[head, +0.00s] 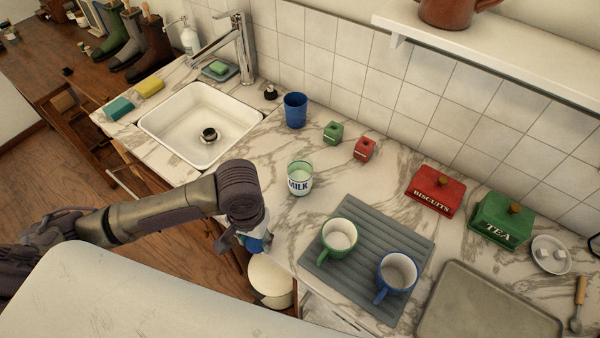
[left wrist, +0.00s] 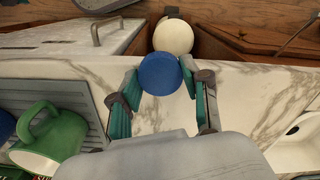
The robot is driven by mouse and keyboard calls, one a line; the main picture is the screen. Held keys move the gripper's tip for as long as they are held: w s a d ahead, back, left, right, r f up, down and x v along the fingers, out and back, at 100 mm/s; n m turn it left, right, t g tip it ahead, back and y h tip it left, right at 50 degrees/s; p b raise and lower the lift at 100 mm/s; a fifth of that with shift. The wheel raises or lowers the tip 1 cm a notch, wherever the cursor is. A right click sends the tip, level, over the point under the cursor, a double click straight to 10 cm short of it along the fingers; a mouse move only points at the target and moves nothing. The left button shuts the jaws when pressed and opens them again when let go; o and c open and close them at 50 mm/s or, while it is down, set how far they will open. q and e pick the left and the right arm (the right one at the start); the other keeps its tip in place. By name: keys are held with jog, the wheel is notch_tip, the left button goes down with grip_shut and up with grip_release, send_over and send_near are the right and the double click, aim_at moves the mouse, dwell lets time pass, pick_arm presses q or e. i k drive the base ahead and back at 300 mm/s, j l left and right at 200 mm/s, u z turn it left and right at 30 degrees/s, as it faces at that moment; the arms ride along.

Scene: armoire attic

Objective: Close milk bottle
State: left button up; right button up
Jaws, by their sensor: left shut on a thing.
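The milk bottle (head: 300,182), a clear container labelled MILK with white inside, stands upright on the marble counter. Its top looks open. My left gripper (head: 256,240) is near the counter's front edge, below and left of the bottle and apart from it. It is shut on a round blue cap (head: 256,245), which is partly hidden by the wrist. In the left wrist view, the blue cap (left wrist: 160,74) sits between the two green-padded fingers. The bottle does not show in that view. My right gripper is not in view.
A blue cup (head: 295,110) and small green and red pots stand behind the bottle. A grey drying mat (head: 322,262) with green and blue mugs lies to the right. The sink (head: 170,137) is at left. A cream round object (head: 270,280) is below the counter edge.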

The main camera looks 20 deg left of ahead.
aim_at(300, 172)
jog(key=k+j+z, duration=0.2)
jog(key=k+j, duration=0.35)
jog(key=j, duration=0.15)
jog(key=j+z, duration=0.2)
jog(key=j, duration=0.4)
jog(key=j+z, duration=0.15)
jog(key=j, duration=0.45)
jog(key=k+j+z, duration=0.2)
jog(key=j, duration=0.4)
jog(key=i+j, duration=0.1)
jog(key=j, duration=0.2)
jog(key=i+j+z, duration=0.1)
jog(key=i+j, duration=0.15)
jog(key=j, duration=0.3)
jog(key=z, duration=0.05)
